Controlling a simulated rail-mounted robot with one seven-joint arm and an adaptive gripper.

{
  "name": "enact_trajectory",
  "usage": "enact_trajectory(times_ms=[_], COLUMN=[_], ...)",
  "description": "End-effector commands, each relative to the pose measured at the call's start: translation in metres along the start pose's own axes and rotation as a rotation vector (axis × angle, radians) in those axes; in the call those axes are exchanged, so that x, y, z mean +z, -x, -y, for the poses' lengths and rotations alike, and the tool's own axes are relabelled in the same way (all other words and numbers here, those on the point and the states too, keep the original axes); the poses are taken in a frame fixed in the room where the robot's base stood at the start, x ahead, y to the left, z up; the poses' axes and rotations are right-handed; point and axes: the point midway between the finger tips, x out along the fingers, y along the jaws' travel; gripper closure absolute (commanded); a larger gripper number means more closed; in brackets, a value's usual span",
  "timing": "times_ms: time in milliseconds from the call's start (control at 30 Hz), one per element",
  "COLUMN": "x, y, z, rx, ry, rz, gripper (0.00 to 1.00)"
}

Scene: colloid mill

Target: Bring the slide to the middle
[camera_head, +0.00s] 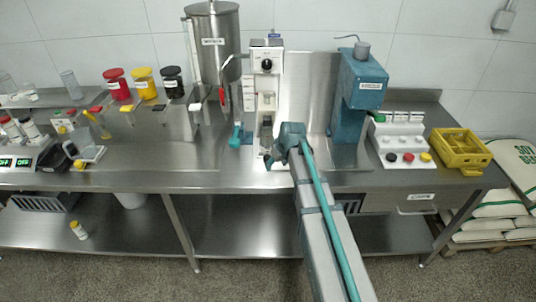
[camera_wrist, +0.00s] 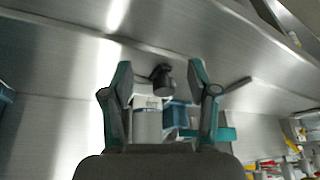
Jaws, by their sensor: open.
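My gripper (camera_head: 268,158) is in front of the white machine (camera_head: 268,62) in the middle of the bench. In the wrist view its two teal-edged fingers (camera_wrist: 160,68) are spread apart, with nothing gripped. A dark knob-like part (camera_wrist: 162,80) and a pale cylinder (camera_wrist: 148,120) show in the gap between the fingers, beyond them. I cannot tell whether they touch the fingers. I cannot tell which thing is the slide. My arm hides part of the bench front.
A tall steel tank (camera_head: 213,50) stands behind and left, and a blue machine (camera_head: 360,90) to the right. A button panel (camera_head: 402,143) and yellow crate (camera_head: 460,150) stand farther right. Several coloured-lid jars (camera_head: 144,83) are left. Bare bench (camera_head: 140,165) shows at front left.

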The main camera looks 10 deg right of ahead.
Motion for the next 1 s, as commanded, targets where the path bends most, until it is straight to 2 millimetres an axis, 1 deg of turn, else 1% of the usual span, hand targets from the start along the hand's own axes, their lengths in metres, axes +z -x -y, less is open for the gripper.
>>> enact_trajectory(times_ms=[33,100,200,367,433,600,900,967,1000], x=[-0.015,-0.028,-0.045,-0.064,-0.06,-0.059,-0.058,-0.058,-0.058], y=[-0.003,-0.009,-0.015,-0.025,-0.029,-0.035,-0.037,-0.037,-0.037], z=[0.0,0.0,0.001,0.003,0.003,0.004,0.004,0.004,0.004], rx=[-0.001,-0.001,-0.001,-0.001,-0.001,-0.001,0.0,0.0,0.0], ry=[0.001,0.001,0.001,0.0,-0.001,-0.001,0.0,-0.001,0.0], rz=[0.002,0.001,0.001,0.001,0.002,0.001,0.0,0.0,0.0], gripper=[0.4,0.4,0.4,0.4,0.4,0.4,0.4,0.5,0.57])
